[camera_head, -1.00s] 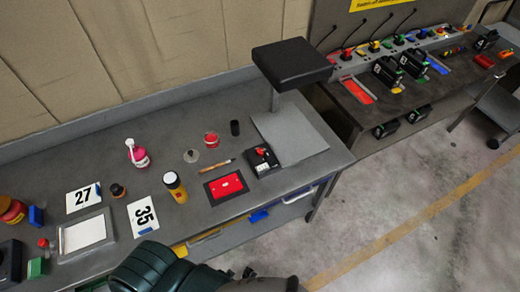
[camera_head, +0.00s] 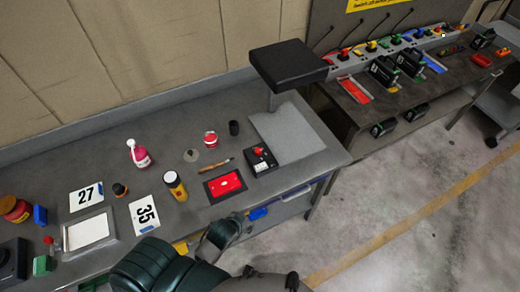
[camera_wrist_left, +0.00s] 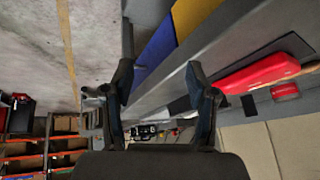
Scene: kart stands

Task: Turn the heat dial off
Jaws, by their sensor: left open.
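A small black control box with a red knob (camera_head: 262,160) stands on the grey workbench, beside the pale plate under the black raised pad. No label reading heat is legible, and the knob's setting is too small to tell. My left gripper (camera_head: 222,232) is at the bench's front edge in the head view, in front of and left of that box and apart from it. In the left wrist view its two dark fingers (camera_wrist_left: 160,85) are spread with nothing between them. My right gripper is in neither view.
The raised black pad (camera_head: 290,65) overhangs the bench behind the box. Another black box (camera_head: 12,262) stands at far left.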

